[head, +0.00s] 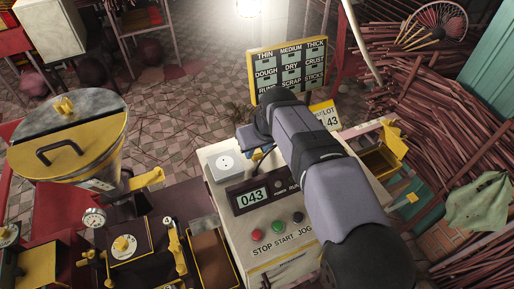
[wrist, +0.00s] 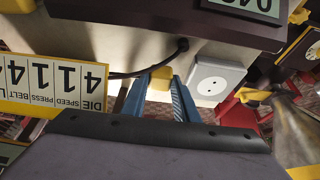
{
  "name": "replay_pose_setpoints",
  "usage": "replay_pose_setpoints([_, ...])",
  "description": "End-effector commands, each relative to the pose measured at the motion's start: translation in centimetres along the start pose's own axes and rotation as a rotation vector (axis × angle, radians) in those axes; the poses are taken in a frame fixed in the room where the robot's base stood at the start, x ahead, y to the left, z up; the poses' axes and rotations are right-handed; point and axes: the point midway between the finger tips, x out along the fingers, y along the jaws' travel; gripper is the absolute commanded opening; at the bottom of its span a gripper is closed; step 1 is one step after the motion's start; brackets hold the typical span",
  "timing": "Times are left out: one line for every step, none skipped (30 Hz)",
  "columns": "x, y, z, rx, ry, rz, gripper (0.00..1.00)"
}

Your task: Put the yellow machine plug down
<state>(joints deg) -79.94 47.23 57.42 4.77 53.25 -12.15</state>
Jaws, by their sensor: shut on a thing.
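The yellow machine plug (wrist: 161,76) is between the blue fingertips of my gripper (wrist: 158,86) in the wrist view, and the gripper is shut on it. A dark cable (wrist: 133,74) runs near the plug to a hole in the cream cabinet (wrist: 105,40). A white socket plate (wrist: 218,80) with a round outlet is right of the plug in the wrist view, apart from it. In the head view the socket (head: 226,163) is on the cabinet's top left, left of my arm.
A label board (head: 290,68) stands behind. A yellow-rimmed hopper (head: 75,140) is on the left. In the wrist view, a number card (wrist: 50,84) is close left of the fingers.

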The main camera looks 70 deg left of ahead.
Motion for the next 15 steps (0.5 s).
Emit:
replay_pose_setpoints([0.13,0.00,0.05,0.000,0.000,0.000,0.00])
replay_pose_setpoints([0.22,0.00,0.09,0.000,0.000,0.000,0.00])
replay_pose_setpoints([0.33,0.00,0.13,0.000,0.000,0.000,0.00])
replay_pose_setpoints([0.40,0.00,0.17,0.000,0.000,0.000,0.00])
replay_pose_setpoints([0.47,0.00,0.19,0.000,0.000,0.000,0.00])
replay_pose_setpoints([0.57,0.00,0.23,0.000,0.000,0.000,0.00])
replay_pose_setpoints([0.65,0.00,0.26,0.000,0.000,0.000,0.00])
replay_pose_setpoints([0.72,0.00,0.29,0.000,0.000,0.000,0.00])
replay_pose_setpoints([0.82,0.00,0.33,0.000,0.000,0.000,0.00])
replay_pose_setpoints([0.89,0.00,0.36,0.000,0.000,0.000,0.00])
replay_pose_setpoints([0.97,0.00,0.39,0.000,0.000,0.000,0.00])
replay_pose_setpoints([1.06,0.00,0.43,0.000,0.000,0.000,0.00])
replay_pose_setpoints([1.10,0.00,0.44,0.000,0.001,0.000,0.00])
replay_pose_setpoints([1.10,0.00,0.44,0.000,0.001,0.000,0.00])
replay_pose_setpoints([1.08,0.00,0.43,0.000,0.001,0.000,0.00])
